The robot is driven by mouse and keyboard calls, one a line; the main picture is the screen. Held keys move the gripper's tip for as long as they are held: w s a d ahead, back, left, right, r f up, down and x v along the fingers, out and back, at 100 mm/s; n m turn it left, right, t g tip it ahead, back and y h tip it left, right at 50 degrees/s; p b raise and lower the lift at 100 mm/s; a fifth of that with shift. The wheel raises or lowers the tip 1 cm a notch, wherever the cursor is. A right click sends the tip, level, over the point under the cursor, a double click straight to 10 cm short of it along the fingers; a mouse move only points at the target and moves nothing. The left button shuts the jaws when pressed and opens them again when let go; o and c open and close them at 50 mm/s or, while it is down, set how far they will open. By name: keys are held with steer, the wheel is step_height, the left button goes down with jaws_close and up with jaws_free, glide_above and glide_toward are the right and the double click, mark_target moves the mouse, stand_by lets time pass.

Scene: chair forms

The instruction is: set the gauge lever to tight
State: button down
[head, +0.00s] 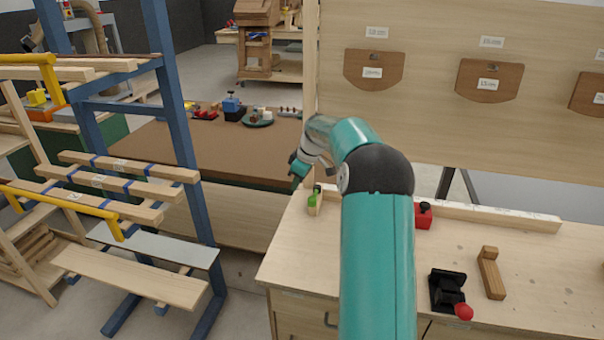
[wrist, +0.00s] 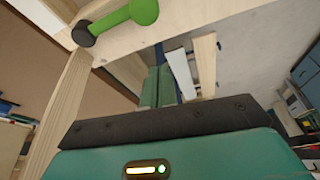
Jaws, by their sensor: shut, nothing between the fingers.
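A green lever (head: 313,199) stands on a small pale wood block at the left end of the bench; I take it as the gauge lever. In the wrist view the green lever (wrist: 128,16) shows large at the top, with a rounded end on the right and a dark round pivot on the left. I cannot read its setting. My gripper (head: 296,169) hangs just above and left of the lever in the head view, apart from it. It is shut and empty. My arm hides part of the bench behind it.
A pale fence (head: 490,214) runs along the bench's back, with a red block (head: 423,216) near it. A black clamp with a red knob (head: 463,312) and a wooden piece (head: 490,273) lie at the right. A blue rack (head: 185,130) stands left, across a gap.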

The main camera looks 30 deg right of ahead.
mark_target(315, 194)
steer(key=s+d+f, duration=0.1)
steer(key=s+f, duration=0.1)
steer(key=shift+s+d+f, duration=0.35)
steer(key=shift+s, duration=0.05)
steer(key=shift+w+f, duration=0.1)
